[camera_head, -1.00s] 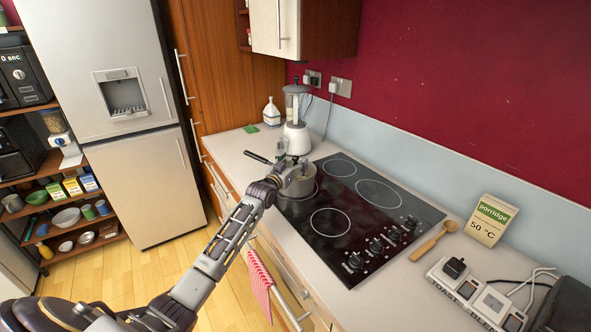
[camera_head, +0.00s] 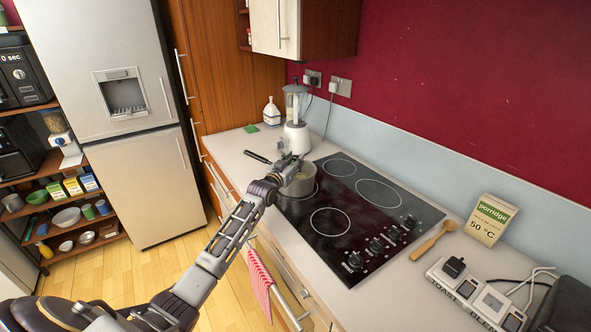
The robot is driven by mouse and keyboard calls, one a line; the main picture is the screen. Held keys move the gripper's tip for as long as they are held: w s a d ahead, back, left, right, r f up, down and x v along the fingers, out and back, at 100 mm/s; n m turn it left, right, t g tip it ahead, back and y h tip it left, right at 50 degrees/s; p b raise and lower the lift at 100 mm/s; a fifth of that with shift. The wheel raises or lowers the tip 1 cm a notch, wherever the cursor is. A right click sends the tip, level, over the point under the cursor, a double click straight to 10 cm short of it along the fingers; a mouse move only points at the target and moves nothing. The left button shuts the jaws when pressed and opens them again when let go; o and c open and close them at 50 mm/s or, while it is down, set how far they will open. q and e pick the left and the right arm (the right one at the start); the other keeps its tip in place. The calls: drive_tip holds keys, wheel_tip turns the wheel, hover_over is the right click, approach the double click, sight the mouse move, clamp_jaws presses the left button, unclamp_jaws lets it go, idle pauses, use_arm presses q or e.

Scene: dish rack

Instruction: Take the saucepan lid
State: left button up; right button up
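The saucepan (camera_head: 302,184) stands on the far-left ring of the black hob, its dark handle (camera_head: 257,157) pointing left. My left gripper (camera_head: 290,163) is at the top of the saucepan, on its near left side. The gripper is small and dark here, and I cannot tell whether its fingers are open or shut on something. I cannot make out the saucepan lid clearly; the gripper and wrist cover much of the pan's top. My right gripper is not in view.
The hob (camera_head: 365,218) has free rings beside the pan. A blender (camera_head: 297,130) and a white bottle (camera_head: 271,112) stand behind it. A wooden spoon (camera_head: 432,240) and a porridge box (camera_head: 491,219) are to the right. A red towel (camera_head: 261,284) hangs on the front rail.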

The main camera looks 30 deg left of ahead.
use_arm(q)
drive_tip(key=shift+f, duration=0.3)
clamp_jaws()
drive_tip(key=shift+r, duration=0.1)
wheel_tip(320, 180, up, 10)
idle(0.4)
